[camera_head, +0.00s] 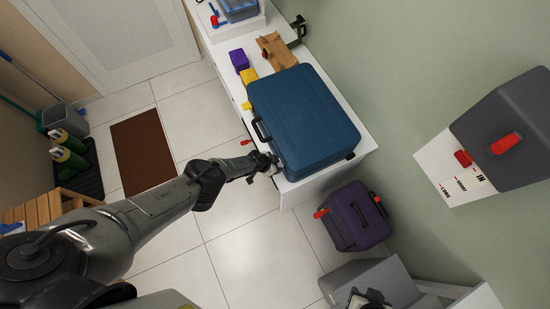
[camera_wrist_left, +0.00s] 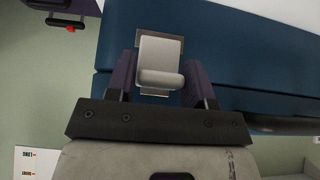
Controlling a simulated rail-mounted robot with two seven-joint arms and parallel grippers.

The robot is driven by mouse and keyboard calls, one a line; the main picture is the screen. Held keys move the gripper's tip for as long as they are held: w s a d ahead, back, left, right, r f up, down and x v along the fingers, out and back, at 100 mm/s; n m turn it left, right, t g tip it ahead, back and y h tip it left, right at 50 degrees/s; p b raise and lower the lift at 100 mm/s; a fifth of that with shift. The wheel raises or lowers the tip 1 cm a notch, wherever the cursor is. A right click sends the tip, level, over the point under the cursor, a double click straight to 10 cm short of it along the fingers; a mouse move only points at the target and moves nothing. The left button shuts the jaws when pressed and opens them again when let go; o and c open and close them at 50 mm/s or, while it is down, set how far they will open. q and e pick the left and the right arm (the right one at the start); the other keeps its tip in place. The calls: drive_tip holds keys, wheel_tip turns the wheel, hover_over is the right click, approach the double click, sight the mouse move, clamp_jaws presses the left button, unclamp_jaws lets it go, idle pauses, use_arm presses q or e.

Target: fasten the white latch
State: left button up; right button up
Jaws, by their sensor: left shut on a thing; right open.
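The blue case (camera_head: 305,118) lies on the white counter, with a dark handle on its left side. The white latch (camera_wrist_left: 160,57) sits on the blue case's side, over a grey plate, with a rounded lip at its lower end. My left gripper (camera_head: 270,164) is at the case's front left corner. In the left wrist view its two dark fingers (camera_wrist_left: 160,80) are on either side of the latch, shut on it. The latch is hidden by my gripper in the head view. My right gripper (camera_head: 368,299) shows only partly at the bottom edge and is away from the case.
A purple case (camera_head: 355,217) stands on the floor right of the white counter (camera_head: 327,178). A purple box (camera_head: 239,60), yellow pieces and a brown item (camera_head: 278,52) lie behind the blue case. A grey wall box (camera_head: 510,125) with red handles is at right.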

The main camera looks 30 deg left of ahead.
idle(0.6)
use_arm(q)
drive_tip(key=o, duration=0.8)
drive_tip(key=shift+r, duration=0.1)
drive_tip(key=shift+r+p, duration=0.2)
drive_tip(key=shift+p, duration=0.25)
drive_tip(key=p+v, duration=0.9)
drive_tip(key=v, duration=0.4)
drive_tip(key=shift+r, duration=0.1)
